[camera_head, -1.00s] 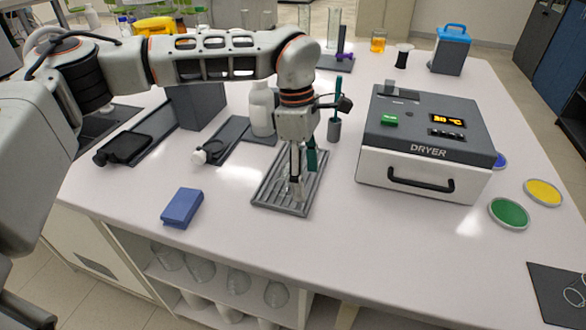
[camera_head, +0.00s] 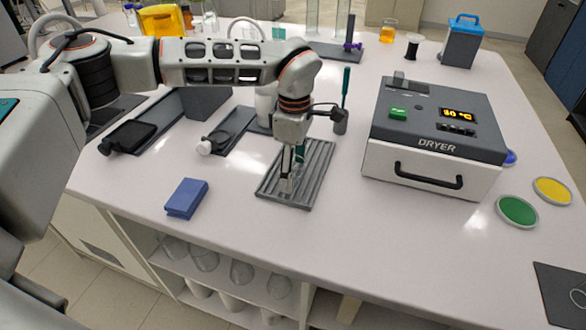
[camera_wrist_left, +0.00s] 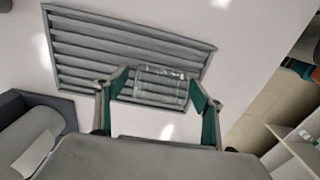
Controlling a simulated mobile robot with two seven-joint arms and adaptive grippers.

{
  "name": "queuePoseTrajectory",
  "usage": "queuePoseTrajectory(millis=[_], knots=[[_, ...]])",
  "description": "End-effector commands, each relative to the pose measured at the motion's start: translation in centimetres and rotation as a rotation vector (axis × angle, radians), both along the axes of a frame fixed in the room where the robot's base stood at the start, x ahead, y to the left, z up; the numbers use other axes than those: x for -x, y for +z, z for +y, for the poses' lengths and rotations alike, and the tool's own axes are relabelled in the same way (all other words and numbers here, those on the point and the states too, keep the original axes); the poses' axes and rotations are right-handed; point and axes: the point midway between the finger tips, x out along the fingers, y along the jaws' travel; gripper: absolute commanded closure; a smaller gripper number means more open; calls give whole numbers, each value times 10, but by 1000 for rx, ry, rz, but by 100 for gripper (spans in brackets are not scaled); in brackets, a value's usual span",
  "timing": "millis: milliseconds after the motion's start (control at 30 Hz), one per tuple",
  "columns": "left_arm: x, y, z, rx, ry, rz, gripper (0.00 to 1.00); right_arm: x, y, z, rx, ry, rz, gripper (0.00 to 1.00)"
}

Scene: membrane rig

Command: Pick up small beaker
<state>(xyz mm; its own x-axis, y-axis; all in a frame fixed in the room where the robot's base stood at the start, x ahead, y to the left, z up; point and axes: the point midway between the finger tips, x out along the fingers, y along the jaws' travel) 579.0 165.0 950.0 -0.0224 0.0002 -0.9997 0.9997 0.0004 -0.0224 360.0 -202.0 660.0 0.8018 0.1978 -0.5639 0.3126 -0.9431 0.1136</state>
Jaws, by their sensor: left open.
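The small beaker (camera_wrist_left: 161,86) is clear glass and shows in the left wrist view over the grey ribbed rack (camera_wrist_left: 75,50). My left gripper (camera_wrist_left: 160,92) is open, with one green-padded finger on each side of the beaker. A small gap seems to show at the fingers, and I cannot tell whether either touches the glass. In the head view my left gripper (camera_head: 292,180) points down over the rack (camera_head: 318,165), and the beaker is hard to make out between the fingers. My right gripper is not in view.
The dryer (camera_head: 435,145) stands right of the rack. A blue block (camera_head: 185,198) lies to the left, near the table's front edge. A white bottle (camera_head: 265,103) stands behind my gripper. Green (camera_head: 517,211) and yellow (camera_head: 552,190) dishes lie at the right.

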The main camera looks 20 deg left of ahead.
Motion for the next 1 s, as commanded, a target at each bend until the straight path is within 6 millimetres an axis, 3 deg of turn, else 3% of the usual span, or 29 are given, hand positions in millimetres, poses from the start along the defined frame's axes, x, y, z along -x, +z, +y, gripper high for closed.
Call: queuePoseTrajectory(millis=[167, 333, 367, 767, 1000], knots=[[0, 0, 0, 1, 1, -1, 32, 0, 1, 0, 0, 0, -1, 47], [0, 0, 0, 0, 1, 0, 71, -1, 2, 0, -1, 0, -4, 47], [0, 0, 0, 0, 1, 0, 73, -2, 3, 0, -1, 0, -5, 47], [0, 4, 0, 1, 1, -1, 73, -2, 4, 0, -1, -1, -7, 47], [-1, 30, 0, 1, 2, -3, 73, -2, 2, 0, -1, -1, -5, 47]])
